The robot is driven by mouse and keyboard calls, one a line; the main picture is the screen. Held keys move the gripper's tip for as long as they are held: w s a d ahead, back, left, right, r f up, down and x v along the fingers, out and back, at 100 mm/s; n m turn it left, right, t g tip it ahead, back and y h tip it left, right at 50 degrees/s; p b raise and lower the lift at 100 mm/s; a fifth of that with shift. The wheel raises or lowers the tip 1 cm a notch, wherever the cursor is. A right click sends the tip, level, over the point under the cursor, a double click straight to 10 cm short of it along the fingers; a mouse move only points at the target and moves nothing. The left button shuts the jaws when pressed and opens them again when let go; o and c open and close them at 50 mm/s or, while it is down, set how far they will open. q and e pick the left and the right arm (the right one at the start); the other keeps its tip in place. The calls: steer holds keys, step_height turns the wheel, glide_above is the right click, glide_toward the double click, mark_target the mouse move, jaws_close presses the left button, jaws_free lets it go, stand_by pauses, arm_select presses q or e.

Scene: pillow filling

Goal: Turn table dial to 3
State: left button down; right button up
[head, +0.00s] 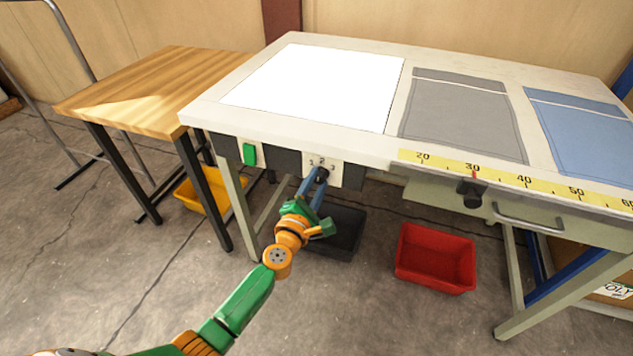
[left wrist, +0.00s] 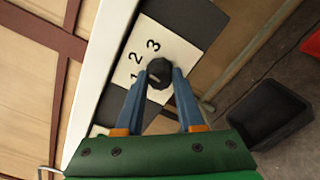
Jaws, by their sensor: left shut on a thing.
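The table dial is a black knob (left wrist: 159,73) on a white plate (left wrist: 150,45) marked 1, 2 and 3, on the table's front. In the head view the dial (head: 322,175) sits below the table edge, partly covered by my gripper. My left gripper (head: 314,182) reaches it from below with its blue fingers. In the left wrist view the fingers (left wrist: 160,80) are on both sides of the knob and shut on it. A light mark on the knob points toward the lower left, near the 1. My right gripper is not in view.
A green switch (head: 249,154) is left of the dial. A black bin (head: 345,228), a red bin (head: 436,258) and a yellow bin (head: 200,193) stand on the floor. A wooden table (head: 150,90) is at the left. A ruler (head: 520,180) and drawer handle (head: 527,222) are at the right.

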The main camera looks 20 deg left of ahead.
arm_select(q)
steer(key=m+p, duration=0.1)
steer(key=m, duration=0.3)
steer(key=shift+m, duration=0.4)
steer(key=shift+m+p, duration=0.6)
steer(key=shift+m, duration=1.5)
steer(key=c, duration=0.5)
jaws_free()
